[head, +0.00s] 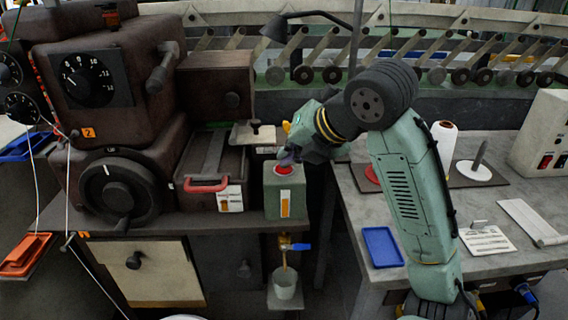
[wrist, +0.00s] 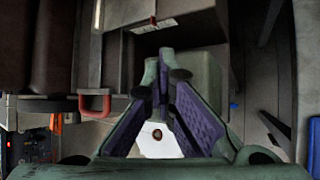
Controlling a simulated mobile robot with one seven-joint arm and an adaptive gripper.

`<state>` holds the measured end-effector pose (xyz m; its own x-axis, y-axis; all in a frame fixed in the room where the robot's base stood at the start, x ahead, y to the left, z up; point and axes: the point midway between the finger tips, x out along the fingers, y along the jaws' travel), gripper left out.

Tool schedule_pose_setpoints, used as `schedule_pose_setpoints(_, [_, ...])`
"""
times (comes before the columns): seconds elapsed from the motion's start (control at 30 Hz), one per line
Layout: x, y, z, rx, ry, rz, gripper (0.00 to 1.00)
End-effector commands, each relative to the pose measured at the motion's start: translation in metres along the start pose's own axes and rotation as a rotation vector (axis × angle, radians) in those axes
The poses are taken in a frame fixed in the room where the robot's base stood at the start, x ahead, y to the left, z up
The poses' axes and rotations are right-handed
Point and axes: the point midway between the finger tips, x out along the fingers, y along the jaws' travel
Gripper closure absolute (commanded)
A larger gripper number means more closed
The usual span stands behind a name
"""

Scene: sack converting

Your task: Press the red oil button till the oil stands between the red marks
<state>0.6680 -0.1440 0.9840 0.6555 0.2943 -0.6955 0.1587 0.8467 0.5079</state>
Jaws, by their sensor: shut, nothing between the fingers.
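The red oil button (head: 283,168) sits on top of a small green box (head: 271,203) at the bench's front edge. An upright gauge with an orange-yellow column (head: 285,204) is on the box's front; its red marks are too small to make out. My gripper (head: 287,158) is shut and empty, its tips just above or at the button; I cannot tell whether they touch. In the wrist view the shut fingers (wrist: 156,78) point at the green box (wrist: 203,72), and the button is hidden behind them.
Below the box are a brass tap with a blue handle (head: 301,246) and a pale cup (head: 284,284) on a small shelf. A red-handled drawer unit (head: 213,165) stands close left. The grey table (head: 350,215) with a blue tray (head: 382,247) is on the right.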

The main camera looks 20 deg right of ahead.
Motion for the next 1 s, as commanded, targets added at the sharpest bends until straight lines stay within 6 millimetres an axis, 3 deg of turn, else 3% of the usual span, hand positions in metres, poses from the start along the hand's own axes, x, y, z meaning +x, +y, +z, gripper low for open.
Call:
schedule_pose_setpoints(0.37, [0.001, 0.0, -0.001, -0.001, 0.005, -0.002, 1.0])
schedule_pose_setpoints(1.0, [-0.016, 0.012, 0.012, 0.0, 0.002, -0.001, 1.0])
